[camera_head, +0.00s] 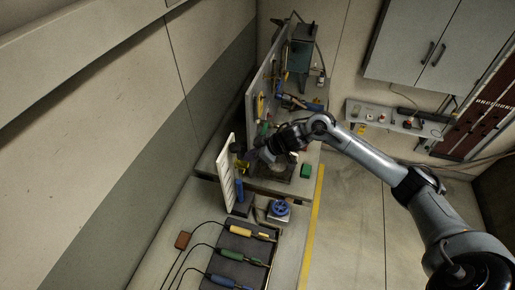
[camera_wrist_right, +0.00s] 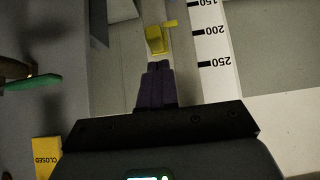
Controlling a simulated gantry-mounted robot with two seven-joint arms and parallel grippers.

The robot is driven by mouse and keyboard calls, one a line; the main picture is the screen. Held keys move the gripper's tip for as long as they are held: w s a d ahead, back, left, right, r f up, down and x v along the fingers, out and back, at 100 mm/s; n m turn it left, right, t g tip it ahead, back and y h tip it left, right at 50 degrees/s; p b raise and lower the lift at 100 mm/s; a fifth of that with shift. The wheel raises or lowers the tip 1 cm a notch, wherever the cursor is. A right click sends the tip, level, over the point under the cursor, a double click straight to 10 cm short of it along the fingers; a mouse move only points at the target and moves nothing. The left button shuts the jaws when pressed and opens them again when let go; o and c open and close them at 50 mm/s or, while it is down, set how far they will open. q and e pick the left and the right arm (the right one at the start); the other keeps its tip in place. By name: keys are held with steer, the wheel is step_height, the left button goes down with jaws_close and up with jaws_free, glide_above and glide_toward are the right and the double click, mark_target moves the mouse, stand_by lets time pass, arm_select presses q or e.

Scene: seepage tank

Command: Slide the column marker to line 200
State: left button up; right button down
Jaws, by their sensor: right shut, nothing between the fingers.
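The column marker is a small yellow block (camera_wrist_right: 156,42) with a short pointer towards the scale. In the right wrist view its pointer sits between the 150 and 200 lines, nearer 200. The white scale (camera_wrist_right: 210,50) shows 150, 200 and 250 upside down, right of the marker. My right gripper (camera_wrist_right: 157,66) is shut and empty, its tips just below the marker; I cannot tell whether they touch. In the head view my right gripper (camera_head: 256,160) is near the upright white scale board (camera_head: 227,175), with a yellow bit (camera_head: 241,168) beside it. My left gripper is not in view.
In the head view, a blue round knob (camera_head: 280,208) and a dark tray (camera_head: 243,255) with yellow, green and blue handled tools lie in front. A green block (camera_head: 306,171) is right of the gripper. A yellow CLOSED label (camera_wrist_right: 47,157) shows in the wrist view.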

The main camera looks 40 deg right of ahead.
mark_target(247, 164)
steer(key=shift+s+f, duration=0.1)
steer(key=shift+f, duration=1.1)
steer(key=shift+f+p, duration=0.2)
steer(key=shift+p, duration=0.2)
steer(key=shift+f, duration=0.3)
